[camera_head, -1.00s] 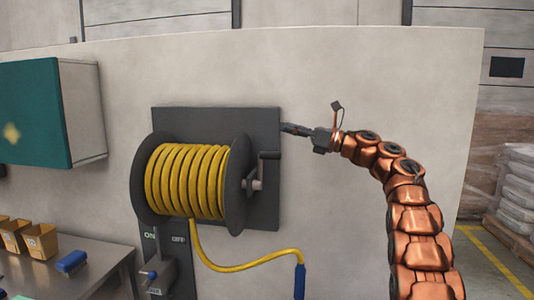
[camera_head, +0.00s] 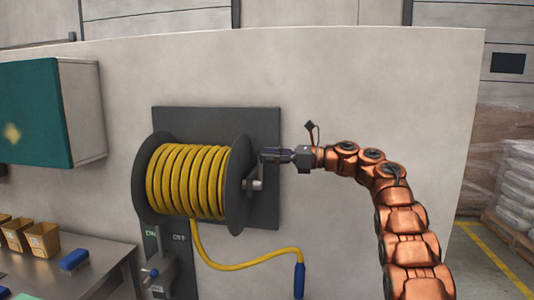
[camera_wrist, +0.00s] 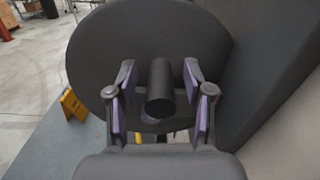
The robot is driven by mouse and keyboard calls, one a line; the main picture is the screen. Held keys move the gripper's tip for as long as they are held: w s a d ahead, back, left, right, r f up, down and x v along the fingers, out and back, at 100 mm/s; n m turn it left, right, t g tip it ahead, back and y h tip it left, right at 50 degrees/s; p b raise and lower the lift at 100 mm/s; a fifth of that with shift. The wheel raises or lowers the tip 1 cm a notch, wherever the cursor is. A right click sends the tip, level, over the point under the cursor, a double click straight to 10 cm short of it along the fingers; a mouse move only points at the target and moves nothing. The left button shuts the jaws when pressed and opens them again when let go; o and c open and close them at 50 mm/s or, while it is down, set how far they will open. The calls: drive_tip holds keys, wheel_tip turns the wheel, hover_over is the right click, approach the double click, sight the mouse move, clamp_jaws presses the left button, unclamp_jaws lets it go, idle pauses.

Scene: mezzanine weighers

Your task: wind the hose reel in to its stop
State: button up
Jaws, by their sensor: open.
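The hose reel (camera_head: 236,185) is mounted on a dark wall plate (camera_head: 265,120), with yellow hose (camera_head: 187,180) wound on its drum. A length of hose hangs below and ends in a blue nozzle (camera_head: 299,280). My gripper (camera_head: 268,156) is at the crank on the reel's right side; it hides most of the crank handle in the head view. In the wrist view the dark cylindrical handle (camera_wrist: 160,88) stands between the two open fingers of my gripper (camera_wrist: 160,80), with a gap on each side. The reel's round flange (camera_wrist: 100,50) is behind it.
A teal cabinet (camera_head: 35,115) hangs on the wall at left. Below it a metal bench (camera_head: 95,265) carries tan bins (camera_head: 42,240) and a blue block (camera_head: 75,260). A lever valve (camera_head: 155,275) is under the reel. The wall right of the reel is bare.

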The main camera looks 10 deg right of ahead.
drive_tip(key=shift+w+a, duration=0.25)
drive_tip(key=shift+a, duration=0.25)
drive_tip(key=shift+f, duration=0.1)
clamp_jaws()
idle(0.3)
